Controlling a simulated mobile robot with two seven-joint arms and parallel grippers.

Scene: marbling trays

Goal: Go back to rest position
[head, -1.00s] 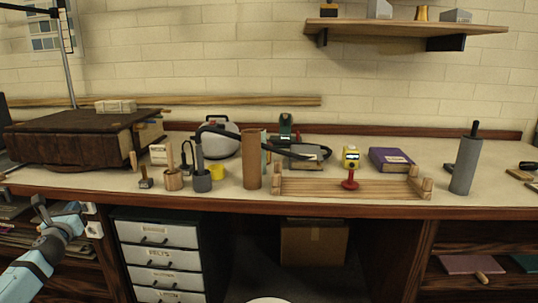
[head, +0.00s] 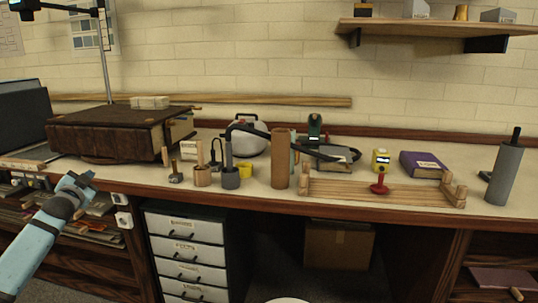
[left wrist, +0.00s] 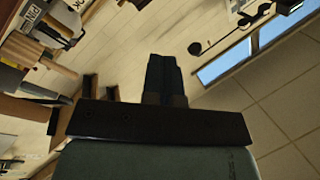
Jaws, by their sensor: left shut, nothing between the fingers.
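My left gripper (head: 78,183) is at the left of the head view, in front of the bench's front edge and clear of the things on it. In the left wrist view its fingers (left wrist: 163,75) are together with nothing between them. My right gripper does not show in either view.
The bench (head: 395,195) holds a brown leather case (head: 105,135), a brown cylinder (head: 280,158), a wooden rack (head: 370,192), a grey roller (head: 503,175) and small tools. A white drawer unit (head: 187,250) and a cardboard box (head: 338,245) stand below. A shelf (head: 430,27) hangs above.

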